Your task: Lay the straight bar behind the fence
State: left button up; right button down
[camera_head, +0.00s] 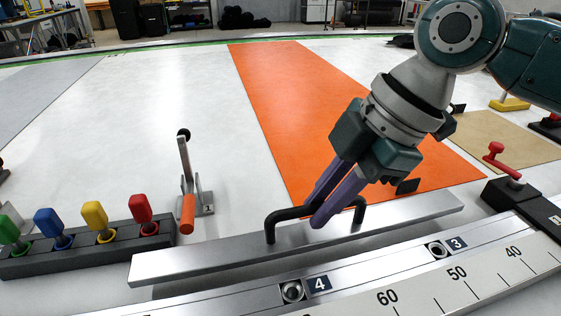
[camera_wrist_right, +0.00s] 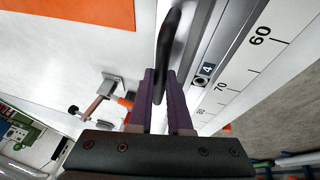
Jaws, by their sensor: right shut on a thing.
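The straight bar (camera_head: 185,262) is a long silver metal bar with a black arched handle (camera_head: 285,213). My right gripper (camera_head: 318,208) is shut on the handle near its middle, fingers tilted down. In the right wrist view the handle (camera_wrist_right: 168,45) runs between the purple fingers (camera_wrist_right: 160,80). The bar lies roughly along the metal rail with numbered holes and a scale (camera_head: 372,278), which looks like the fence. The bar is on the rail's far side; I cannot tell whether it touches the table. My left gripper is not in view.
A lever clamp with an orange grip (camera_head: 187,205) stands beyond the bar's left half. A dark rack (camera_head: 90,252) with coloured handles is at left. A red-handled clamp (camera_head: 505,165) is at right. An orange mat (camera_head: 300,110) and clear white table lie beyond.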

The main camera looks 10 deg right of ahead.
aim_at(321, 230)
jog(key=shift+f, duration=1.6)
jog(key=c, duration=0.8)
grip_release()
jog(key=shift+c, duration=0.2)
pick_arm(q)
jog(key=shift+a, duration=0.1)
pick_arm(e)
jog(key=shift+d, duration=0.1)
